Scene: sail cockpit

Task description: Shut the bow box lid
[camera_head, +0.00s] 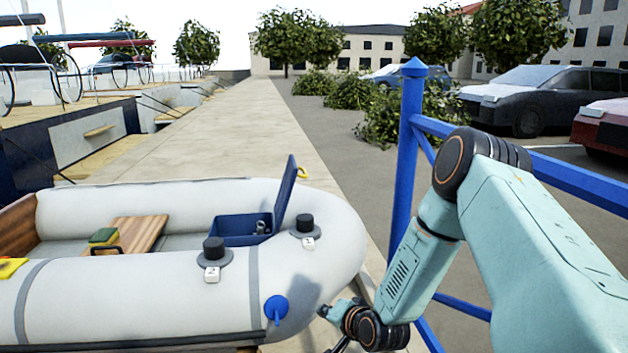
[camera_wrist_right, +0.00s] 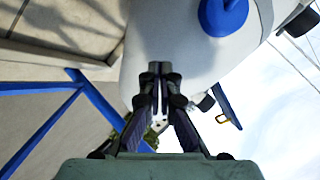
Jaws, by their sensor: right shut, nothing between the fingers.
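The bow box (camera_head: 240,230) is a blue open box set inside the grey inflatable boat, near its bow. Its blue lid (camera_head: 286,192) stands up on the box's right side, tilted slightly, with a yellow handle (camera_head: 303,172) at its top. The lid also shows at the right in the right wrist view (camera_wrist_right: 228,105). My right gripper (camera_wrist_right: 155,72) is shut and empty, in front of the pale boat hull. In the head view it is low, outside the bow, below and apart from the lid, and mostly hidden. My left gripper is not in view.
Black-capped valves marked 2 (camera_head: 212,258) and 1 (camera_head: 305,230) sit on the boat's tube, beside the box. A blue fitting (camera_head: 276,308) is on the hull. A blue railing (camera_head: 407,160) stands behind my right arm. A wooden seat (camera_head: 135,234) carries a sponge (camera_head: 103,236).

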